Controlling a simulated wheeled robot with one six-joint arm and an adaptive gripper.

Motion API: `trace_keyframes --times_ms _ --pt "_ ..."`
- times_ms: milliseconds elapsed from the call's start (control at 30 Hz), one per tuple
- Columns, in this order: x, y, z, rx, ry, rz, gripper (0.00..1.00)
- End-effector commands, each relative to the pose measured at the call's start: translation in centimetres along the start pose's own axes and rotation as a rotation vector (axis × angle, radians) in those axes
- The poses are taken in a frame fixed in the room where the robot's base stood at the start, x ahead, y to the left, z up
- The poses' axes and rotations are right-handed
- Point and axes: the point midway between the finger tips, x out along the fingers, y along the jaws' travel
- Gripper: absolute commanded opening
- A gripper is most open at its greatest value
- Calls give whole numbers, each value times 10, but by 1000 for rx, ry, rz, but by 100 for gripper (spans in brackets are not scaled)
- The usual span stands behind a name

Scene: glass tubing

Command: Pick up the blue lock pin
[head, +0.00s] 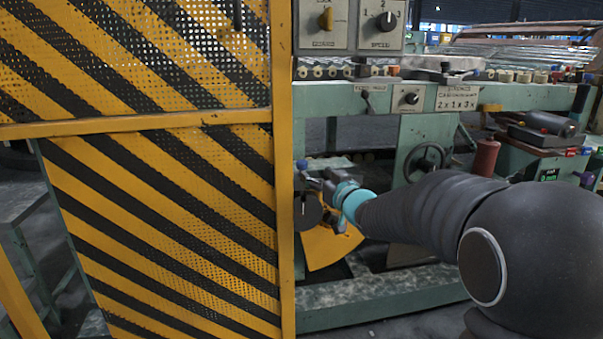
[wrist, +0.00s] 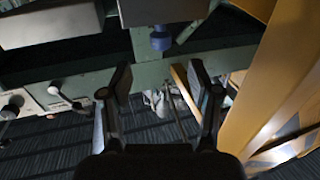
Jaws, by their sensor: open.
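A small blue knob-like pin (wrist: 160,39), which looks like the blue lock pin, sits on the green machine frame in the wrist view. It lies ahead of my gripper (wrist: 161,80), roughly centred between the two fingers and beyond their tips. The fingers are spread apart with nothing between them. In the head view a small blue spot (head: 301,164) shows beside the striped guard's edge, close to my gripper (head: 312,181). My gripper is small there, and its fingertips cannot be made out clearly.
A yellow-and-black striped guard (head: 160,200) stands close on the left of my arm. The green machine frame (head: 345,97) runs above it, with a handwheel (head: 425,162) behind. In the wrist view a lever (wrist: 62,94) is at left and yellow panels (wrist: 285,75) at right.

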Motion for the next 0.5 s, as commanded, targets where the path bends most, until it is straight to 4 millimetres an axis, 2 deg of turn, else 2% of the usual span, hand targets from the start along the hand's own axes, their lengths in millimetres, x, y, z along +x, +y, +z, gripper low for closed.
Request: trace_keyframes --times_ms 33,200,500 --pt "11 -1 1 0 0 -2 61" --pt "34 0 0 1 0 0 61" --pt "55 0 3 1 -1 1 61"
